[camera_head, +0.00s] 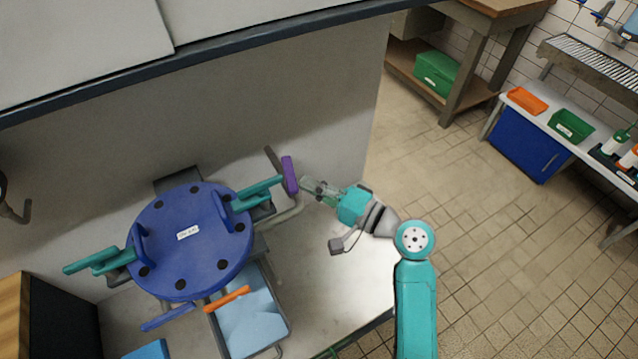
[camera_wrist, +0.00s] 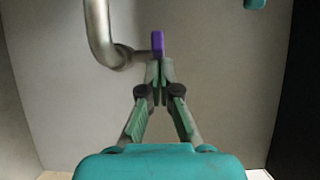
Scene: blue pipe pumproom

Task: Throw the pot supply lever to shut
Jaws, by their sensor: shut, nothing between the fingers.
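A lever with a purple grip (camera_head: 289,175) stands at the right of a round blue vessel (camera_head: 191,264), by a bent grey pipe. The purple grip (camera_wrist: 157,43) also shows in the wrist view, just beyond my fingertips. My gripper (camera_head: 307,186) is shut and empty, close to the right side of the purple grip. I cannot tell whether the fingertips touch it. The vessel bears a small white label, too small to read. No label shows on the lever.
Teal handles (camera_head: 92,259) stick out from the vessel's sides. An orange handle (camera_head: 228,298) lies over a light blue tray (camera_head: 252,325) below it. A grey wall (camera_head: 300,100) stands behind. Tiled floor (camera_head: 480,230) is open to the right.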

